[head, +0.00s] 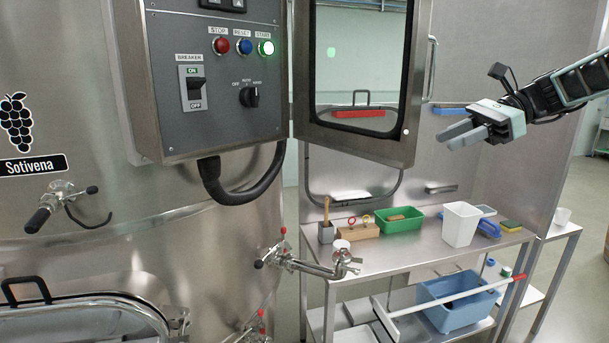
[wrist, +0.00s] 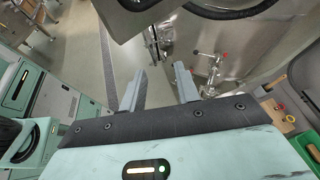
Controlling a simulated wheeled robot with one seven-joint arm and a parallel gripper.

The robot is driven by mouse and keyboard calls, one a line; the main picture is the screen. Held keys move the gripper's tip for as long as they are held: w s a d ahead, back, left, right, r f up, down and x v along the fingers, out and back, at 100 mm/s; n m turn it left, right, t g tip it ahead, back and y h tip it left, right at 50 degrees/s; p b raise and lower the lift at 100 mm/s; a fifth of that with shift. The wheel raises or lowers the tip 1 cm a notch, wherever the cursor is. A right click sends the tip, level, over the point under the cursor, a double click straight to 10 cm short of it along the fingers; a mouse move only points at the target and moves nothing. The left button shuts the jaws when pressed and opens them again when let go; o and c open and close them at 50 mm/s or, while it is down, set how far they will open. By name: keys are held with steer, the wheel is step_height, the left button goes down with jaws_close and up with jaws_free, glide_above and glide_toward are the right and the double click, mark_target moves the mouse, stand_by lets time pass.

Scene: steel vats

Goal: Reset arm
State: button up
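My gripper (head: 462,134) is at the upper right in the head view, raised above the steel table and pointing left. In the wrist view its two grey fingers (wrist: 160,88) stand apart with nothing between them. My dark arm enters from the right edge in the head view. The control box (head: 215,75) hangs on the vat at the left, with a red stop button (head: 221,46), a blue reset button (head: 244,46) and a lit green start button (head: 265,48). The breaker switch (head: 194,88) shows beside a rotary knob (head: 249,96). My gripper is apart from all of these.
The box's windowed door (head: 425,100) stands open. Below, the steel table (head: 400,262) holds a green bin (head: 399,222), a white container (head: 460,224) and brushes. A blue tub (head: 460,305) sits on its lower shelf. Vat valves (head: 310,267) stick out left of the table.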

steer(key=s+a+f+n+h, duration=0.2)
steer(key=s+f+n+h, duration=0.45)
steer(key=f, duration=0.75)
steer(key=s+d+f+n+t+h, duration=0.1)
steer(key=s+d+f+n+h, duration=0.15)
steer(key=s+f+n, duration=0.4)
steer(key=s+d+f+n+t+h, duration=0.1)
steer(key=s+d+f+n+h, duration=0.2)
steer(key=s, duration=0.6)
steer(key=s+a+f+n+g+b, duration=0.1)
steer(key=s+a+f+n+b, duration=0.2)
steer(key=s+a, duration=0.3)
steer(key=s+a+f+n+g+b, duration=0.1)
steer(key=s+a+f+n+b, duration=0.3)
steer(key=a, duration=0.9)
steer(key=s+n+b, duration=0.1)
steer(key=s+b, duration=0.1)
steer(key=s, duration=0.1)
steer(key=shift+a+n, duration=0.2)
steer(key=shift+n, duration=0.2)
